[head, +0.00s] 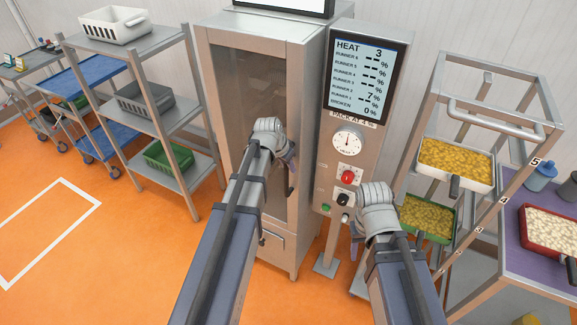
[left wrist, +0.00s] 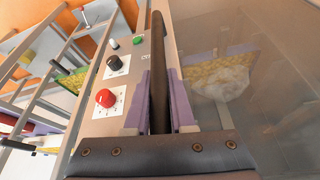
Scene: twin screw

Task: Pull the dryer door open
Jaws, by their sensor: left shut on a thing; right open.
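The dryer is a tall steel cabinet with a dark glass door (head: 243,88), which looks closed. A tray with yellow pieces shows dimly in the glass of the door in the left wrist view (left wrist: 260,125); I cannot tell if it is a reflection. The dark upright door handle (left wrist: 158,62) runs between the purple fingers of my left gripper (left wrist: 162,108), which is shut on it. In the head view my left gripper (head: 290,155) is at the door's right side, its fingers partly hidden. My right gripper (head: 356,232) is open, below the control panel, apart from the door.
The control panel (head: 327,165) with a display, gauge and red knob (head: 348,176) stands right of the door. A rack (head: 502,127) with food trays is at the right. A shelf (head: 135,47) with baskets stands left. The orange floor (head: 130,270) in front is clear.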

